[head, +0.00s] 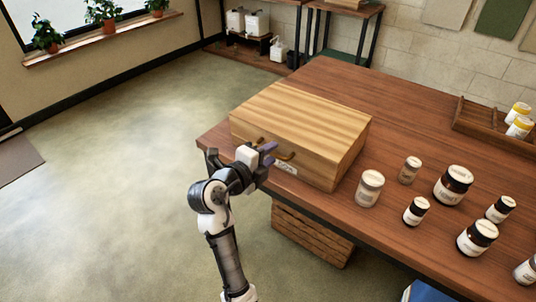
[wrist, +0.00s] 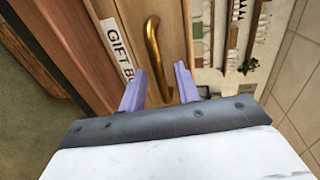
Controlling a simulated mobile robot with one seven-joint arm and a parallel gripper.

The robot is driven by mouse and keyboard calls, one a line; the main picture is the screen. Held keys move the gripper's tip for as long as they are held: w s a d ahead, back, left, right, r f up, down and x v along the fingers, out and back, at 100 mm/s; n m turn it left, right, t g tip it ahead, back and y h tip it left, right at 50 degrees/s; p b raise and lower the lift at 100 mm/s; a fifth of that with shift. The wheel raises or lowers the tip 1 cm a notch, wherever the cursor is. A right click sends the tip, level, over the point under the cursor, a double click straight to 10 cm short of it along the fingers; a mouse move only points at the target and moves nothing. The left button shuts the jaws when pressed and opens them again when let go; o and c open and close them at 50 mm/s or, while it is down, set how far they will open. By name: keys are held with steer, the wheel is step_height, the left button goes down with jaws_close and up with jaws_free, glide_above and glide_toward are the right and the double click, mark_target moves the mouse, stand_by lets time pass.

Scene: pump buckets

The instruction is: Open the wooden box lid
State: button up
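A closed wooden box (head: 300,122) with a striped light-wood lid sits at the near left corner of the table. In the wrist view a curved brass handle (wrist: 152,50) stands on the box front, beside a label (wrist: 117,48) reading "GIFT B", the rest hidden. My gripper (wrist: 160,88) is open, its purple fingers on either side of the handle's lower end. In the head view my gripper (head: 268,154) is at the box front. I cannot tell whether it touches.
The brown table (head: 400,110) holds several jars right of the box, the closest a pale-lidded jar (head: 370,188). A wooden tray (head: 480,122) with yellow-lidded jars stands at the far right. A slatted crate (head: 312,234) is under the table. Floor at left is clear.

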jaws_close()
